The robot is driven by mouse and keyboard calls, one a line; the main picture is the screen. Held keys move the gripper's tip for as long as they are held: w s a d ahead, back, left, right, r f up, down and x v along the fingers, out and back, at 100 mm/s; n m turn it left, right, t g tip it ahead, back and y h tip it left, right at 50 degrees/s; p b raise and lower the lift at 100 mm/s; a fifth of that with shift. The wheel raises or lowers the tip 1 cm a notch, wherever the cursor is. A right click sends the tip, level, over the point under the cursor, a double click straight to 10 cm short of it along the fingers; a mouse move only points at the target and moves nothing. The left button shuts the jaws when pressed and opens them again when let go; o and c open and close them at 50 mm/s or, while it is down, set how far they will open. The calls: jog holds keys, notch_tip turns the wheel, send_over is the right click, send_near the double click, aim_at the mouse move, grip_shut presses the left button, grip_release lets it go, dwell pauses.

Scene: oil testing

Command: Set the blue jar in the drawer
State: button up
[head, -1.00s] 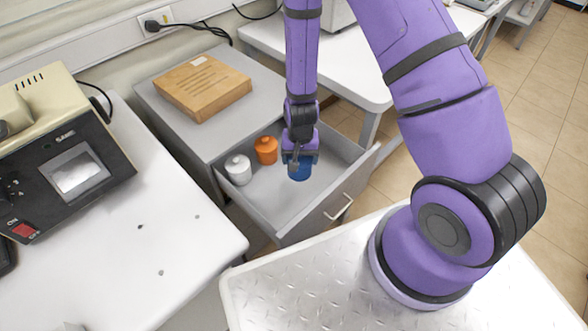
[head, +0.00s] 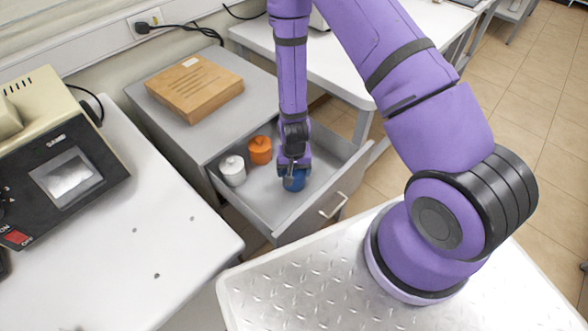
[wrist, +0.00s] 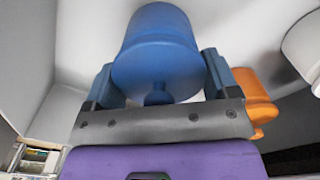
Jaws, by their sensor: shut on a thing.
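The blue jar (head: 294,181) is inside the open grey drawer (head: 275,217), toward its right side in the head view. My gripper (head: 293,170) points down into the drawer and is shut on the jar's top. In the wrist view the blue jar (wrist: 157,50) sits between the two fingers of my gripper (wrist: 160,85), with its knob toward the palm. The jar is close to the drawer floor; I cannot tell whether its base touches it.
An orange jar (head: 260,150) and a white jar (head: 232,170) stand in the drawer, left of the blue one. A wooden box (head: 195,88) lies on the cabinet top. A white table (head: 150,240) with a tester (head: 65,170) is at left. The drawer's front floor is clear.

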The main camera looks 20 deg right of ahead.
jog(key=shift+f, duration=0.1)
jog(key=o, duration=0.8)
jog(key=shift+w+r, duration=0.1)
jog(key=shift+r, duration=6.3)
notch_tip(320, 180, up, 25)
jog(key=s+d+n+t+y, duration=0.1)
jog(key=s+d+n+t, duration=0.1)
jog(key=t, duration=0.1)
jog(key=s+d+r+n+t, duration=0.1)
jog(key=s+d+r, duration=0.1)
jog(key=s+r, duration=0.6)
jog(key=s+d+r+n+t+h, duration=0.1)
jog(key=s+d+r, duration=0.2)
jog(key=s+r, duration=0.6)
jog(key=shift+s+r+n, duration=0.15)
jog(key=shift+s+n, duration=0.15)
jog(key=shift+s, duration=0.05)
